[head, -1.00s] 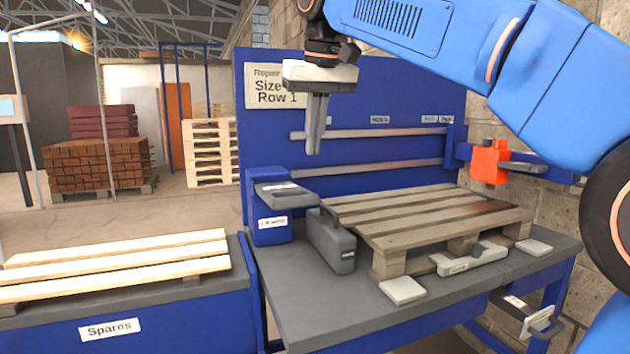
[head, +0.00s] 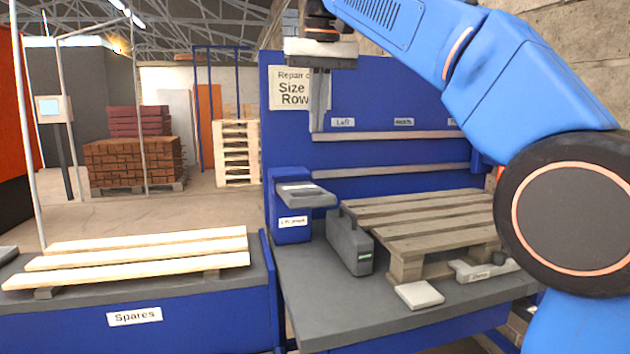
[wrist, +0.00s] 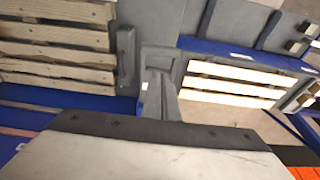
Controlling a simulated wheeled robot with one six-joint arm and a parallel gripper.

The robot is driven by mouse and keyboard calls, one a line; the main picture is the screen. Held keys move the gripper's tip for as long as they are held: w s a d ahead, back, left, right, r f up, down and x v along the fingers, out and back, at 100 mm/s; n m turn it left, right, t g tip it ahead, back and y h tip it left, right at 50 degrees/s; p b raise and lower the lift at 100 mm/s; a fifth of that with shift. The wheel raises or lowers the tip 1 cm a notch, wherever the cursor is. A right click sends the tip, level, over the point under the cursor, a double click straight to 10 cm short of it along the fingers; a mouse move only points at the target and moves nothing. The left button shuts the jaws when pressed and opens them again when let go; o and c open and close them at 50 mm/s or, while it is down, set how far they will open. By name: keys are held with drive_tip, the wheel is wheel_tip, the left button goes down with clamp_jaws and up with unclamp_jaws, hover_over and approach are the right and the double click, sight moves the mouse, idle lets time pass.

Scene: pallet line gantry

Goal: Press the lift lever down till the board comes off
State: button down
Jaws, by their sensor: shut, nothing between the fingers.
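The lift lever (head: 307,196) is a grey paddle sticking out of a blue box (head: 290,225) at the bench's back left corner. It looks about level. My gripper (head: 319,130) is shut and empty, pointing down, and appears above the lever in the head view. In the wrist view my gripper (wrist: 157,100) hides part of what lies below it. The worn pallet (head: 407,231) lies on the bench right of the lever, its grey-brown boards in place on top. My arm hides its right end. The pallet also shows in the wrist view (wrist: 60,52).
A grey case (head: 349,245) stands between the lever box and the pallet. A blue back panel (head: 290,140) with two rails rises behind. A spares table (head: 190,305) with pale boards (head: 150,252) is at left. A light pad (head: 419,296) lies at the bench front.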

hover_over(314, 197)
drive_tip(key=s+x, duration=0.1)
drive_tip(key=x, duration=0.7)
drive_tip(key=s+x, duration=0.1)
drive_tip(key=x, duration=0.3)
drive_tip(key=shift+s+d+f, duration=0.35)
drive_tip(key=shift+s+d, duration=0.05)
drive_tip(key=shift+f, duration=0.65)
drive_tip(key=shift+s+f, duration=0.1)
drive_tip(key=shift+f, duration=0.05)
drive_tip(key=shift+s+d+f+t, duration=0.1)
drive_tip(key=shift+s+f+t, duration=0.2)
drive_tip(key=shift+f, duration=0.2)
drive_tip(key=f+t, duration=0.1)
drive_tip(key=f, duration=0.5)
drive_tip(key=w+f+t+y, duration=0.1)
drive_tip(key=f+t, duration=0.1)
drive_tip(key=f, duration=0.4)
drive_tip(key=w+f+t, duration=0.1)
drive_tip(key=f+t, duration=0.1)
drive_tip(key=f, duration=0.4)
drive_tip(key=shift+w+a+f+y, duration=0.2)
drive_tip(key=shift+w+a+y, duration=0.05)
drive_tip(key=shift+a+y, duration=0.1)
drive_tip(key=shift+x, duration=0.75)
drive_tip(key=shift+s+f, duration=0.1)
drive_tip(key=shift+f, duration=0.1)
drive_tip(key=shift+d+r, duration=0.1)
